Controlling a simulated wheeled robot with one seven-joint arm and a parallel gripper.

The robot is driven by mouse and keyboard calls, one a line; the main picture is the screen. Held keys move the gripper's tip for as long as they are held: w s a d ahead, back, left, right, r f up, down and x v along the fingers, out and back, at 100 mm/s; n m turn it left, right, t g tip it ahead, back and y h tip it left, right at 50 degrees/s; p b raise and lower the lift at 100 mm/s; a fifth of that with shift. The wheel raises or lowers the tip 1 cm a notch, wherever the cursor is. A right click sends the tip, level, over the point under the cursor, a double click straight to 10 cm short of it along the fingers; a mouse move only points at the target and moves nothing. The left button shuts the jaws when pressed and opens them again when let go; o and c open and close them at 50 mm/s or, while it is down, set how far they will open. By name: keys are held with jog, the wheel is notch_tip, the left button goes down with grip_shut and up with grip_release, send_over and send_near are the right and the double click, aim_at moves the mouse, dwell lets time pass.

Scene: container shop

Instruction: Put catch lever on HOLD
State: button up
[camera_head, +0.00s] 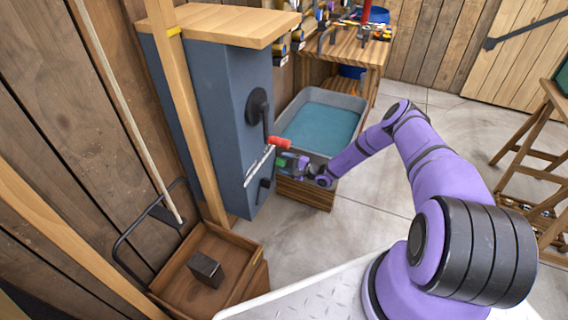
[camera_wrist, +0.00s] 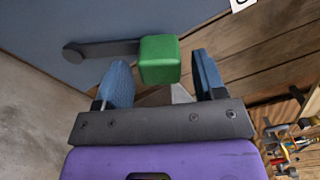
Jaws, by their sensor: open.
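The catch lever is a dark arm (camera_wrist: 112,48) on the blue-grey cabinet face, with a green block-shaped knob (camera_wrist: 159,60). In the wrist view it runs from a round pivot at left to the knob. My gripper (camera_wrist: 161,64) is open, with one blue finger on each side of the knob; contact cannot be told. In the head view my gripper (camera_head: 291,166) is at the cabinet's (camera_head: 232,120) right-hand face and partly hides the lever.
A crank with a red handle (camera_head: 279,142) sticks out just above my gripper. A grey tub (camera_head: 287,125) of blue-green water stands behind it. A wooden tray (camera_head: 180,272) holding a dark block (camera_head: 206,270) is at lower left. Open floor (camera_head: 370,215) lies at right.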

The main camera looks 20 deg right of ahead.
jog(key=v, duration=1)
jog(key=a+r+n+g+y, duration=0.15)
jog(key=r+n+g, duration=0.3)
jog(key=r, duration=0.65)
jog(key=a+r+n+g, duration=0.3)
jog(key=r+n+g, duration=0.15)
jog(key=r, duration=0.65)
jog(key=s+a+r+n+g+h, duration=0.2)
jog(key=s+r, duration=0.1)
jog(key=r, duration=0.7)
jog(key=s+a+r+n+g+h, duration=0.1)
jog(key=s+a+r+g+h, duration=0.2)
jog(key=r, duration=0.7)
jog(key=s+a+r+n+t+h, duration=0.2)
jog(key=s+r+h, duration=0.4)
jog(key=s+r, duration=1.05)
jog(key=s+d+r+t+h, duration=0.1)
jog(key=s+r+t, duration=0.1)
jog(key=s, duration=0.7)
jog(key=s+d+r+t+h, duration=0.1)
jog(key=s+r+t+h, duration=0.1)
jog(key=s, duration=0.7)
jog(key=shift+s+d+r, duration=0.3)
jog(key=shift+d+r, duration=0.05)
jog(key=shift+r, duration=0.35)
